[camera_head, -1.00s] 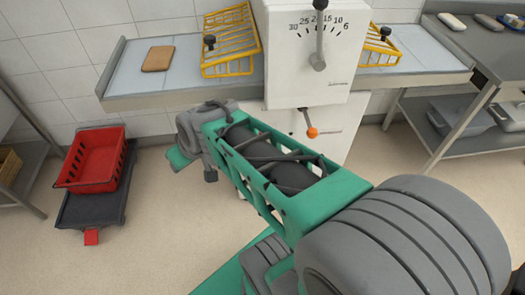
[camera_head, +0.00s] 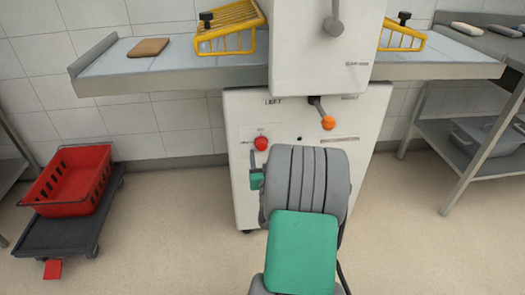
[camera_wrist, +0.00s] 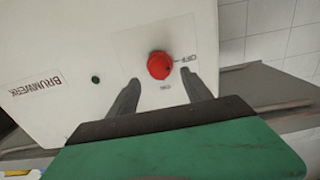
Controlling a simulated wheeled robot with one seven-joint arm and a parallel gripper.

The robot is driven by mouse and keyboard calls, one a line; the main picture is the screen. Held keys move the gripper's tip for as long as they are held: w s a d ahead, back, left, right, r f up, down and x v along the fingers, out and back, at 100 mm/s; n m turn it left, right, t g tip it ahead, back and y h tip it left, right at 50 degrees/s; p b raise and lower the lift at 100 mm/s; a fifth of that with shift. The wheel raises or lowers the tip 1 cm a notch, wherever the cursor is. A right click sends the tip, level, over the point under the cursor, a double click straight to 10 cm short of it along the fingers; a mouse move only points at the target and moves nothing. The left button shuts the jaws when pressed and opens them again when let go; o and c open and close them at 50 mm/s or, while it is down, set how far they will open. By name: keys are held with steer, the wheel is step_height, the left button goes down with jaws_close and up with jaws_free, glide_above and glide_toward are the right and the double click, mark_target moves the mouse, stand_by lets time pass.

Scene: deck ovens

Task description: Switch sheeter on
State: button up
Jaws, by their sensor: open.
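The sheeter (camera_head: 245,110) is a white machine with a conveyor table on each side. A red round knob (camera_head: 261,143) sits on the left of its lower front panel. In the wrist view the red knob (camera_wrist: 159,65) has small dark lettering beside it, which appears to read OFF and ON. My gripper (camera_wrist: 160,77) is open, its two dark fingers pointing at the panel on either side of and just below the knob in the picture. I cannot tell whether they touch anything. In the head view my arm hides the fingers.
An orange-tipped lever (camera_head: 328,122) sticks out right of the knob, and a grey-knobbed lever (camera_head: 333,26) above. Yellow guards (camera_head: 228,25) stand over the tables. A red crate (camera_head: 70,180) on a dark dolly (camera_head: 75,232) stands left. A steel table (camera_head: 470,165) is at right.

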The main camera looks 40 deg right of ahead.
mark_target(262, 146)
steer(key=shift+x, duration=2)
steer(key=shift+c, duration=0.6)
jaws_close()
